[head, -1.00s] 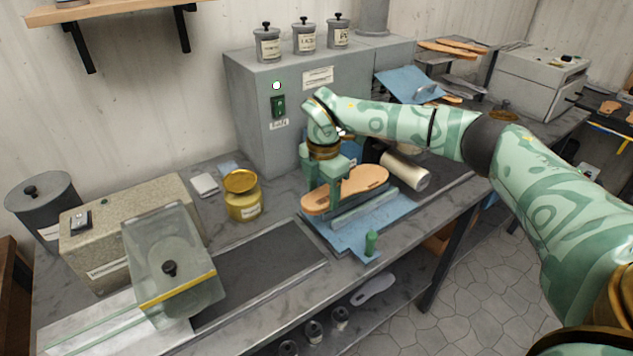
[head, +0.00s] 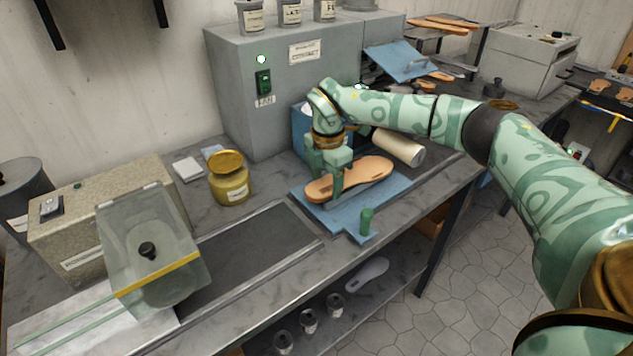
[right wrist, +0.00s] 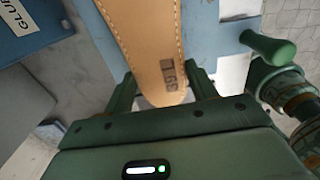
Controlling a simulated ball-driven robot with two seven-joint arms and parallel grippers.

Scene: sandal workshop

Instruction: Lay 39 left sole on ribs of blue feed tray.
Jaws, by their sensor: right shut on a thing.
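The tan sole (head: 366,174) lies flat over the blue feed tray (head: 352,221). My right gripper (head: 327,182) points down and is shut across the sole's near left end, one finger on each side. In the right wrist view the sole (right wrist: 150,38) has edge stitching and a dark stamp that looks like an upside-down 39; its letter is unclear. The sole is very low over the tray; I cannot tell whether it touches the ribs, which it mostly hides. My left gripper is not in view.
A green knob (head: 366,218) stands on the tray's front corner. A pale roller (head: 399,146) and a grey cabinet (head: 290,95) are behind. A yellow jar (head: 229,180) stands left. A dark belt (head: 255,250) runs along the bench in front.

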